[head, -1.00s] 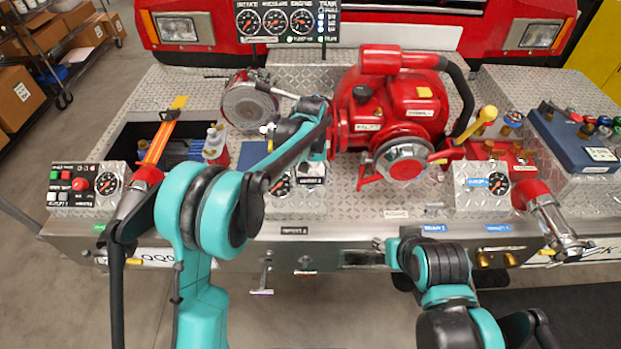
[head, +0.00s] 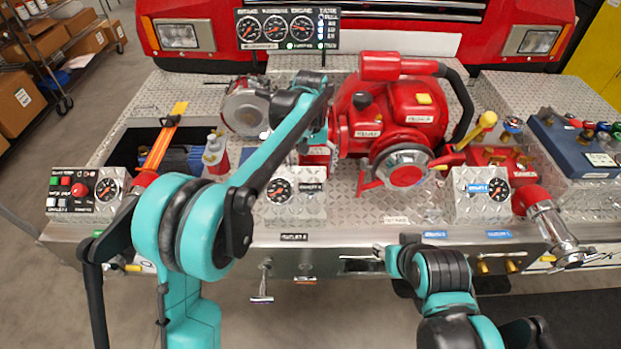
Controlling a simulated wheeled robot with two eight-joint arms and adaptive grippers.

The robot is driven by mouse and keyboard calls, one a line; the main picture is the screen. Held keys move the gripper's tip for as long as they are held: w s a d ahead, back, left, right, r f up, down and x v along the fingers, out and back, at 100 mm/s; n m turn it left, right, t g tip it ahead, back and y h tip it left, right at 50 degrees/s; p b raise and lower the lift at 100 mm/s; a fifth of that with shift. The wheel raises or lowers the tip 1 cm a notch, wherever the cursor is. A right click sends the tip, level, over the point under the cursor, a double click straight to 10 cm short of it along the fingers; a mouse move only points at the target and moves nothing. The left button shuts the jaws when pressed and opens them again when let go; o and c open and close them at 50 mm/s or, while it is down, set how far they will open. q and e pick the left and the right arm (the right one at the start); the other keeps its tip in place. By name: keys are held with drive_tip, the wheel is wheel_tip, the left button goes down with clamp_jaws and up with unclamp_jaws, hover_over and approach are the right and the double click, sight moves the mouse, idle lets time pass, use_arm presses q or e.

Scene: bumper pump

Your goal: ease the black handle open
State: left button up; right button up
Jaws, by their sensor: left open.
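My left arm reaches across to the pump's left side. My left gripper (head: 316,132) is open there, above a small red valve block (head: 316,157) behind the left gauge box (head: 296,203). I cannot make out the black handle; my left wrist and forearm cover the space above that block. I cannot tell whether the fingers touch anything. My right gripper (head: 362,260) hangs low at the front edge of the deck, away from the valves; its finger gap is unclear.
The red pump (head: 405,120) stands close right of my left gripper. A round metal cap (head: 245,110) is to its left. A yellow-handled valve (head: 487,119) and a blue case (head: 575,143) are on the right. A gauge board (head: 288,29) stands behind.

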use_arm(q)
drive_tip(key=shift+r, duration=1.65)
idle(1.9)
